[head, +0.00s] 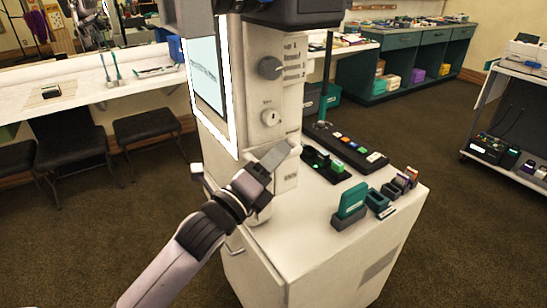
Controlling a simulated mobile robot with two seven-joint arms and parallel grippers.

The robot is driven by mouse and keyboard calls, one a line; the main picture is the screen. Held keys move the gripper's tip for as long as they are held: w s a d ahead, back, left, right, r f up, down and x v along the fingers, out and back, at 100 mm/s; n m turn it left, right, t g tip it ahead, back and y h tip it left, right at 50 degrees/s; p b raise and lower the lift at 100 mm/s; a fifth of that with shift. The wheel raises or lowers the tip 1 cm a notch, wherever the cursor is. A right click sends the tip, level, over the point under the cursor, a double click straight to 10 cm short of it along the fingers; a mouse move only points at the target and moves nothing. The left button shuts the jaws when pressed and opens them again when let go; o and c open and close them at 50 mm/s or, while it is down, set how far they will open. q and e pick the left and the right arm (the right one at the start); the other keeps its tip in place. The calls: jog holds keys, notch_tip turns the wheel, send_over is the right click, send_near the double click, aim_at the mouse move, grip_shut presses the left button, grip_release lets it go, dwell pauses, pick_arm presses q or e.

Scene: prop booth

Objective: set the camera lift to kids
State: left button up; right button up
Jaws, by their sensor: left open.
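A white booth cabinet (228,148) stands in the middle of the head view. Its narrow side panel carries a dark round knob (270,68) with small printed lines beside it, too small to read surely. Below the knob is a round key switch (269,117). No control clearly marked as the camera lift or "kids" can be read. My left gripper (277,156) is open, in front of the panel's lower part, below the key switch. It hides part of the panel there. Whether it touches anything cannot be told. My right gripper is not in view.
A white counter (130,72) with stools is at left. A cart (507,120) stands at right. Brown carpet is clear between.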

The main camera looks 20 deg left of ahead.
pick_arm(q)
grip_shut()
notch_tip(320, 180, down, 14)
jog(key=b, duration=0.9)
grip_release()
jog(key=shift+r, duration=0.1)
